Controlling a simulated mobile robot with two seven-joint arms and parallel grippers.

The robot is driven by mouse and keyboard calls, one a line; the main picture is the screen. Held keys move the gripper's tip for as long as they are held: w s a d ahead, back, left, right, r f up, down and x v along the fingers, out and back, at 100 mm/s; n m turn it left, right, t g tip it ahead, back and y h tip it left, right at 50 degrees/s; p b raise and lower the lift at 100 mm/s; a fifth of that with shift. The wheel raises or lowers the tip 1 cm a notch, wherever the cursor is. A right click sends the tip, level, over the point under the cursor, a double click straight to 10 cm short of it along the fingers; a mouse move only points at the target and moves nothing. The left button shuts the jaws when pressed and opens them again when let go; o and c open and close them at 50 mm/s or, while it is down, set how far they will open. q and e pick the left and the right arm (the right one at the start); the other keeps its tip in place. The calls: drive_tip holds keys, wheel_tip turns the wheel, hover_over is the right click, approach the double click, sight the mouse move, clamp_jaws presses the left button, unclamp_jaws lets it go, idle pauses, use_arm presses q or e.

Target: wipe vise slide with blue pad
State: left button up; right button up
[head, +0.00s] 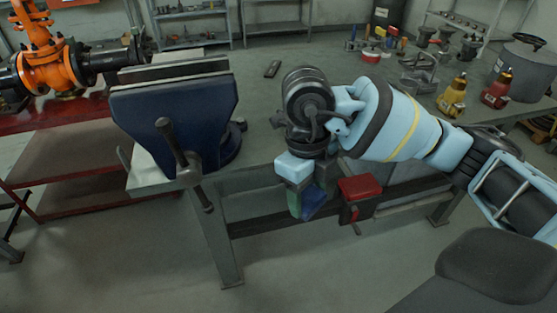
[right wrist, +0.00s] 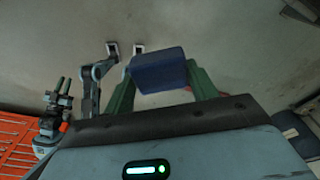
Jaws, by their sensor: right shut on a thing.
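A large blue vise (head: 178,115) is mounted at the left corner of the workbench. Its slide cannot be made out clearly, with the front jaw and the dark handle (head: 182,155) facing me. My right gripper (head: 305,205) points down in front of the bench edge, to the right of the vise and apart from it. It is shut on the blue pad (head: 314,202). In the right wrist view the blue pad (right wrist: 158,70) sits between the two green fingers, above the floor.
The grey workbench (head: 262,103) has a small dark object (head: 272,69) behind my right arm. A red box-like part (head: 359,188) hangs under the bench edge, close right of the gripper.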

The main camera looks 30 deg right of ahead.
drive_tip(key=n, duration=0.4)
drive_tip(key=shift+a, duration=0.1)
drive_tip(key=n, duration=0.4)
drive_tip(key=shift+w+a+f+h, duration=0.1)
drive_tip(key=shift+a+f+h, duration=0.05)
drive_tip(key=shift+h, duration=0.25)
drive_tip(key=n+t, duration=0.1)
drive_tip(key=n, duration=0.3)
drive_tip(key=shift+a, duration=0.15)
drive_tip(key=n, duration=0.3)
drive_tip(key=shift+w+a+f+n, duration=0.1)
drive_tip(key=shift+a+n, duration=0.05)
drive_tip(key=shift+n, duration=0.15)
drive_tip(key=n, duration=0.3)
drive_tip(key=shift+a+n+t, duration=0.15)
drive_tip(key=shift+n+t, duration=0.25)
drive_tip(key=n, duration=0.5)
drive_tip(key=shift+w+a+f+y, duration=0.15)
drive_tip(key=shift+a+y, duration=0.1)
drive_tip(key=shift+y, duration=0.05)
drive_tip(key=n, duration=0.4)
drive_tip(key=shift+a+t, duration=0.1)
drive_tip(key=shift+t, duration=0.3)
drive_tip(key=n, duration=0.4)
drive_tip(key=shift+w+a+y, duration=0.1)
drive_tip(key=shift+a+y, duration=0.05)
drive_tip(key=shift+y, duration=0.15)
